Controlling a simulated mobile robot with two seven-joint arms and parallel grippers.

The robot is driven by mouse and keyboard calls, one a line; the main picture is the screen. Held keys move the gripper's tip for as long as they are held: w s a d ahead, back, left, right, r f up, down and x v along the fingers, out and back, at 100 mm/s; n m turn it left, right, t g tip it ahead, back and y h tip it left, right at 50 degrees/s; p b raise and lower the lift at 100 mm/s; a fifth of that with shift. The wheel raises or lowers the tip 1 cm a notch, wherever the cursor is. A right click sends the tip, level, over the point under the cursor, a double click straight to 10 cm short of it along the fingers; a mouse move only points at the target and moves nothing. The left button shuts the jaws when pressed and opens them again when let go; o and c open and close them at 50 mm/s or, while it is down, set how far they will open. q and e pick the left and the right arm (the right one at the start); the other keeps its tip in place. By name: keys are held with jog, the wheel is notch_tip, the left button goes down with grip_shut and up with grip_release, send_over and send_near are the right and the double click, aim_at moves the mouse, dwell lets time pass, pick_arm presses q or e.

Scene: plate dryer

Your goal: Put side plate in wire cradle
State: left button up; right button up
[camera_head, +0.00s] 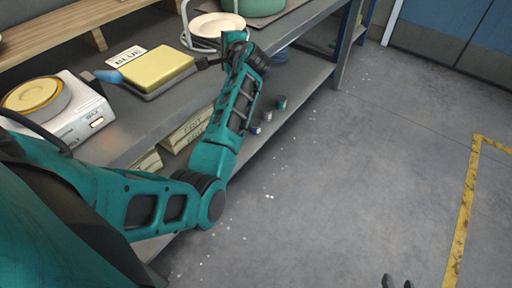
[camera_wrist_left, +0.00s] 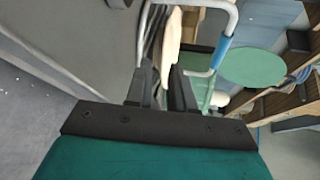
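The cream side plate (camera_head: 216,24) is at the wire cradle (camera_head: 185,36) at the back of the bench, with its right edge close to my left gripper (camera_head: 230,38). The white wire cradle also shows in the left wrist view (camera_wrist_left: 234,18), beside the plate. There the plate (camera_wrist_left: 171,38) is seen edge-on, with its near edge between the two fingers of my left gripper (camera_wrist_left: 163,72), which close on it. Whether the plate touches the cradle's wires is not clear. My right gripper (camera_head: 397,281) shows only its two dark fingertips at the bottom edge, apart and empty.
A yellow block (camera_head: 158,68) lies on a dark base beside a "BLUE" card (camera_head: 126,57). A white scale (camera_head: 62,112) with a yellow dish stands at the left. A green container (camera_head: 258,5) is behind the plate. Cans stand on the lower shelf.

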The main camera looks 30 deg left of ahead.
pick_arm(q)
jog(key=s+d+f+n+t+h, duration=0.1)
jog(key=s+d+f+n+h, duration=0.2)
jog(key=s+d+f+h, duration=0.4)
jog(key=s+d+f+n+t+h, duration=0.1)
jog(key=s+d+f+n+h, duration=0.2)
jog(key=s+d+f+h, duration=0.5)
jog(key=s+d+f, duration=0.3)
jog(key=s+d, duration=0.3)
jog(key=s+d+f, duration=0.3)
jog(key=s+d, duration=0.2)
jog(key=d, duration=0.2)
jog(key=shift+s+t, duration=0.35)
jog(key=shift+t, duration=0.05)
jog(key=shift+r, duration=0.15)
